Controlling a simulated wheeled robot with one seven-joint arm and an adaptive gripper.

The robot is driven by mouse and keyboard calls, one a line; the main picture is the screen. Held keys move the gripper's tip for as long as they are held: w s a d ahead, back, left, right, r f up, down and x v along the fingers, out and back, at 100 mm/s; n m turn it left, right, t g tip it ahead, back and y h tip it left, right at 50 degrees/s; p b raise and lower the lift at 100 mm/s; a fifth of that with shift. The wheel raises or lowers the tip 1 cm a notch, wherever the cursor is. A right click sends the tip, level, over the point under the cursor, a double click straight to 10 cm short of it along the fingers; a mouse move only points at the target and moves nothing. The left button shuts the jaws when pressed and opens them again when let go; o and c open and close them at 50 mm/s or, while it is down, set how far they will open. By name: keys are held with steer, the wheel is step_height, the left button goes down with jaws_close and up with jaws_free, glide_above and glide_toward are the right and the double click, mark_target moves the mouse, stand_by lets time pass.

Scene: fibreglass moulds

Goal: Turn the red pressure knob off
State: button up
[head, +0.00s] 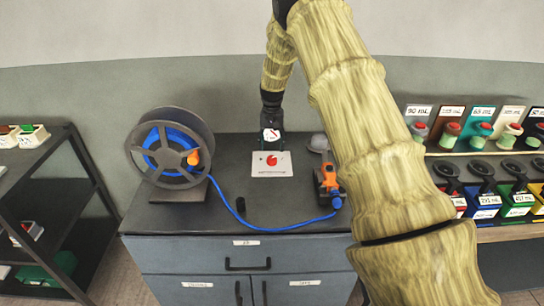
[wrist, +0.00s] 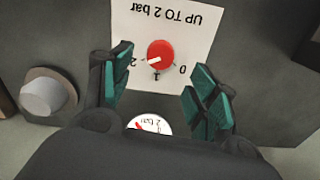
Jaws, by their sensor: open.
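The red pressure knob (wrist: 160,54) sits on a white plate (wrist: 190,18) marked "UP TO 2 bar", which appears upside down in the wrist view. The scale reads 2 at left, 1 below and 0 at right. The knob's white pointer is turned left, towards the 2. My gripper (wrist: 160,78) is open, with one teal-padded finger on each side of the knob and a gap to it on both sides. In the head view the knob (head: 272,160) shows on the bench, in front of my dark gripper (head: 271,118). A round gauge (wrist: 150,124) is partly hidden.
A hose reel (head: 170,148) stands at left on the bench (head: 290,222), with a blue hose (head: 245,224) running to an orange tool (head: 330,182). A dark cylinder (head: 240,204) stands near the hose. Shelves with bottles and bins are at right; another rack is at left.

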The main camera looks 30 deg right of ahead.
mark_target(272, 157)
steer(key=shift+f+p, duration=0.85)
steer(key=shift+f, duration=2.55)
steer(key=c, duration=1)
steer(key=shift+n, duration=0.3)
steer(key=n+b, duration=0.2)
steer(key=n, duration=0.3)
steer(key=n+b, duration=0.1)
steer(key=n, duration=0.5)
steer(key=shift+n+b, duration=0.3)
steer(key=shift+n, duration=0.1)
steer(key=n, duration=0.6)
steer(key=shift+w, duration=0.1)
steer(key=n, duration=0.5)
steer(key=shift+d+b, duration=0.1)
steer(key=shift+b, duration=0.2)
steer(key=shift+r+n, duration=0.1)
steer(key=shift+n, duration=0.3)
